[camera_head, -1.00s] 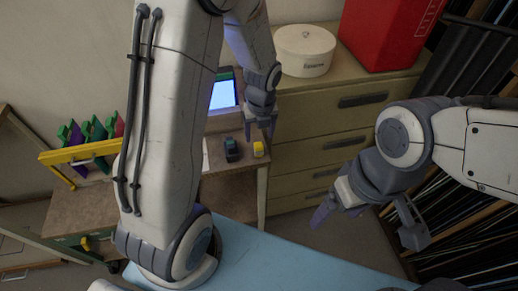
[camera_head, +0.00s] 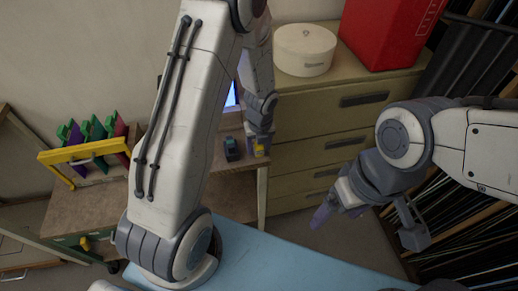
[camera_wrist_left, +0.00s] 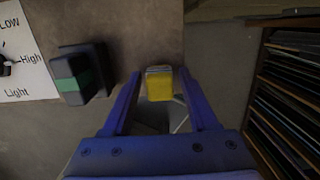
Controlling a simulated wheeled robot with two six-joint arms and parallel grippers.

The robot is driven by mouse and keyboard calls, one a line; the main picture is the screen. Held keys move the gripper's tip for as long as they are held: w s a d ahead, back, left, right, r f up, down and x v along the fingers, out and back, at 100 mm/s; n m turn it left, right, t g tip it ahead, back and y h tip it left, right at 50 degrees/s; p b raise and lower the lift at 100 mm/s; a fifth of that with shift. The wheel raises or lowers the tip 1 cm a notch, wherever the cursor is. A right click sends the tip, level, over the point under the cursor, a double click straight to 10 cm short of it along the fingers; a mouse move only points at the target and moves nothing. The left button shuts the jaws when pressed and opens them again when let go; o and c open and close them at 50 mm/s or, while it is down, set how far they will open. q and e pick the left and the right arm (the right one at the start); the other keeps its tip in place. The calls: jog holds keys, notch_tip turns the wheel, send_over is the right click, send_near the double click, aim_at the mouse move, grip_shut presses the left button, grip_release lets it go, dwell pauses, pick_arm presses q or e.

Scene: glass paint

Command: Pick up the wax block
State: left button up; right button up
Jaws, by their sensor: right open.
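A small yellow block with a greyish top, which looks like the wax block (camera_wrist_left: 159,84), sits near the edge of a small bench; it also shows partly hidden in the head view (camera_head: 260,151). My left gripper (camera_wrist_left: 159,73) is open, with one blue finger on each side of the block and a small gap on both sides. In the head view my left gripper (camera_head: 259,146) is pointing down at the block. My right gripper (camera_head: 367,225) is open and empty at the right.
A dark block with a green band (camera_wrist_left: 78,77) stands just left of the yellow block. A sheet marked Low, High and Light (camera_wrist_left: 27,55) lies further left. A drawer cabinet (camera_head: 335,125) and slotted rack (camera_wrist_left: 290,85) stand right.

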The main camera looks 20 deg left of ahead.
pick_arm(q)
grip_shut()
jog(key=shift+r, duration=0.5)
jog(key=r, duration=0.3)
jog(key=shift+s+d+r, duration=0.1)
jog(key=shift+d+r, duration=0.2)
jog(key=shift+d, duration=0.1)
jog(key=s+d+r+b, duration=0.1)
jog(key=s+d+r, duration=0.3)
jog(key=d, duration=0.6)
notch_tip(320, 180, up, 2)
jog(key=shift+r, duration=0.25)
